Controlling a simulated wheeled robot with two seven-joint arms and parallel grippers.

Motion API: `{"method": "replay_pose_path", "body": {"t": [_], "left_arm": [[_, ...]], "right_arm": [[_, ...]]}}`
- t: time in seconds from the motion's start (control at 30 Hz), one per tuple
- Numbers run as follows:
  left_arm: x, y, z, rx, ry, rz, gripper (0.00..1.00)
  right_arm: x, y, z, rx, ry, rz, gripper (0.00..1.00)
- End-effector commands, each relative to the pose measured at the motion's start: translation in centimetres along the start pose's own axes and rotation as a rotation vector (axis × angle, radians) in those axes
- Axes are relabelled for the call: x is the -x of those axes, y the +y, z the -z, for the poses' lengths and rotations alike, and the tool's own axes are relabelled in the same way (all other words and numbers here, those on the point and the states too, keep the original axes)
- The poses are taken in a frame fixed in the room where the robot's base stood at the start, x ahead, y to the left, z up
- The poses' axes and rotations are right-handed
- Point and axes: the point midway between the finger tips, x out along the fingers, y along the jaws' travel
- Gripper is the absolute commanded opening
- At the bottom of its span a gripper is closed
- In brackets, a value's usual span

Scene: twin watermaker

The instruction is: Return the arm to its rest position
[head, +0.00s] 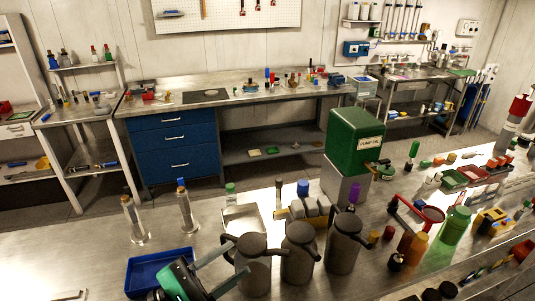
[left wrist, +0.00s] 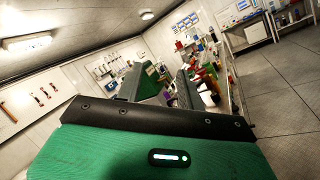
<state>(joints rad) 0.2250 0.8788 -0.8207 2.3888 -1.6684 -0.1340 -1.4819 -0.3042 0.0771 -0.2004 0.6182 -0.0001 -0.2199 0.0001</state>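My left gripper (head: 222,266) is at the bottom of the head view, low over the near metal bench (head: 80,262). Its green and black body is beside a blue tray (head: 150,262). Its two grey fingers point up and to the right, spread apart, close to the leftmost grey jug (head: 252,262). I cannot tell whether a finger touches the jug. In the left wrist view the fingers (left wrist: 158,78) stand apart with nothing clearly held between them. My right gripper is not in view.
More grey jugs (head: 300,250) stand right of the gripper. The bench's left end is mostly clear.

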Motion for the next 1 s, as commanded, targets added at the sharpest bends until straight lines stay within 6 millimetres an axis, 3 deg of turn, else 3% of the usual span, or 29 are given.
{"method": "replay_pose_path", "body": {"t": [0.07, 0.17, 0.33, 0.47, 0.6, 0.67, 0.7, 0.87, 1.0], "left_arm": [[0.0, 2.4, -0.1, 0.318, -0.011, -0.191, 0.38], [1.2, 5.5, 1.3, 0.72, -0.03, -0.442, 0.38], [6.0, 7.8, 6.7, 1.364, -0.078, -0.909, 0.38], [11.3, 6.0, 11.5, 1.8, -0.138, -1.316, 0.38], [17.4, 0.7, 15.2, 2.166, -0.226, -1.811, 0.38], [19.6, -2.0, 15.9, 2.268, -0.267, -2.021, 0.38], [20.9, -3.8, 16.1, -2.266, 0.287, 2.103, 0.38], [24.6, -10.1, 15.6, -1.808, 0.293, 1.976, 0.38], [26.8, -14.8, 14.0, -1.478, 0.291, 1.884, 0.38]], "right_arm": [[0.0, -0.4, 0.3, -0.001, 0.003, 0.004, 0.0], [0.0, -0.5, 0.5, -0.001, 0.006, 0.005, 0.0], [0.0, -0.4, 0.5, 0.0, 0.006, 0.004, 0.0], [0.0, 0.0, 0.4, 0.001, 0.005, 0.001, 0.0], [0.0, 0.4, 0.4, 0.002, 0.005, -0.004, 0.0], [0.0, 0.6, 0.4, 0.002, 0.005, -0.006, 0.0], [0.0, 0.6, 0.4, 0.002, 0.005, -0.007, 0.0], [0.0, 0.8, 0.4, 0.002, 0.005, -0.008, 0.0], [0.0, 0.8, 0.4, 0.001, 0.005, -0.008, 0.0]]}}
